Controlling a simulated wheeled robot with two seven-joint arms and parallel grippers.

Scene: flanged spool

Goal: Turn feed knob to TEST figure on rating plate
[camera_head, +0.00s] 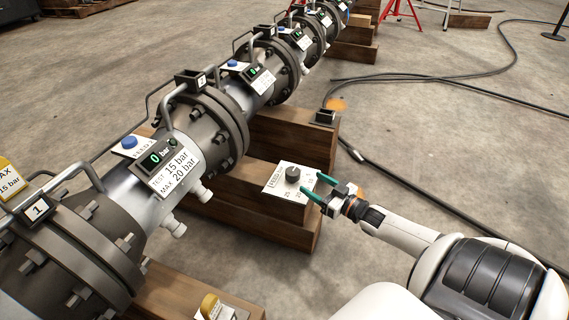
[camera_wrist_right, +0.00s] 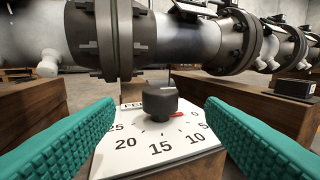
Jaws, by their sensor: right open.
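The black feed knob (camera_head: 293,174) sits on a white dial plate (camera_head: 279,188) on a wooden block. In the right wrist view the knob (camera_wrist_right: 160,100) stands upright over a scale from 0 to 25; its red mark (camera_wrist_right: 177,114) points right, close to 0. The rating plate (camera_head: 175,172) on the spool reads TEST 15 bar, MAX 20 bar. The display (camera_head: 158,155) above it shows 0 bar. My right gripper (camera_head: 311,183) is open, its teal fingers to either side of the knob's near side, apart from it. My left gripper is out of view.
The flanged spool (camera_head: 126,196) runs diagonally on wooden blocks (camera_head: 270,235), with a tag marked 1 (camera_head: 39,209). A blue button (camera_head: 130,142) sits beside the display. Black hoses (camera_head: 410,187) lie on the floor to the right. Similar flanged sections continue behind.

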